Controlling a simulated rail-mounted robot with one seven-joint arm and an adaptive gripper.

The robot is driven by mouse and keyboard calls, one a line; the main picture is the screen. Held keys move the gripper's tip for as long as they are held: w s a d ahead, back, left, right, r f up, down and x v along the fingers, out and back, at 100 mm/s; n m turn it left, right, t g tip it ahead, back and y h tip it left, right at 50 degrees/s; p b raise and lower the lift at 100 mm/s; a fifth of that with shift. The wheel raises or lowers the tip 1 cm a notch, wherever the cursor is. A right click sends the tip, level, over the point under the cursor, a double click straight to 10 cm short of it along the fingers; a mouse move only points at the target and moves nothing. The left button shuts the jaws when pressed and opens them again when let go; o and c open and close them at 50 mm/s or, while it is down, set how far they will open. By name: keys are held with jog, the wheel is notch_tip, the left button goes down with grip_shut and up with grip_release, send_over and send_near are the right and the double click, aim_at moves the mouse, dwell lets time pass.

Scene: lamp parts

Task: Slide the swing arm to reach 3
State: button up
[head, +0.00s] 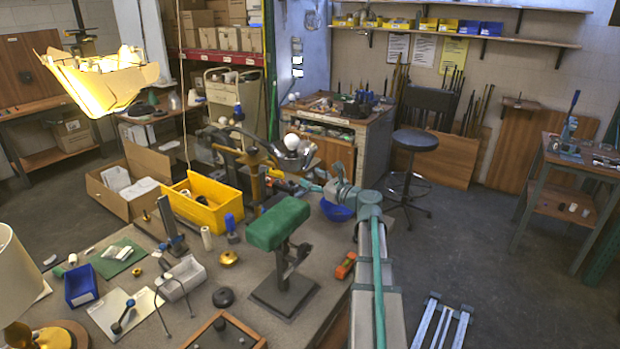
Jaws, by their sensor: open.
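A lamp with a brass-coloured upright post (256,184) stands on the workbench behind the green block. A dark swing arm (238,132) with brass fittings crosses near the top of the post. A round white bulb (291,142) in a shiny metal head sits at its right end. Reach marks or a "3" are too small to read. My gripper (291,184) is open, at the end of my teal and grey arm, right of the post and below the lamp head. It seems apart from the swing arm, but its fingertips are small and partly lost among parts.
A green padded stand (278,224) stands in front of the lamp. A yellow bin (203,203) is to its left, and a blue bowl (336,210) lies under my arm. Small parts crowd the workbench (215,327). A stool (411,160) stands behind; the floor at right is mostly clear.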

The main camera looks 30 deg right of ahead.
jog(key=s+d, duration=0.2)
jog(key=s, duration=0.8)
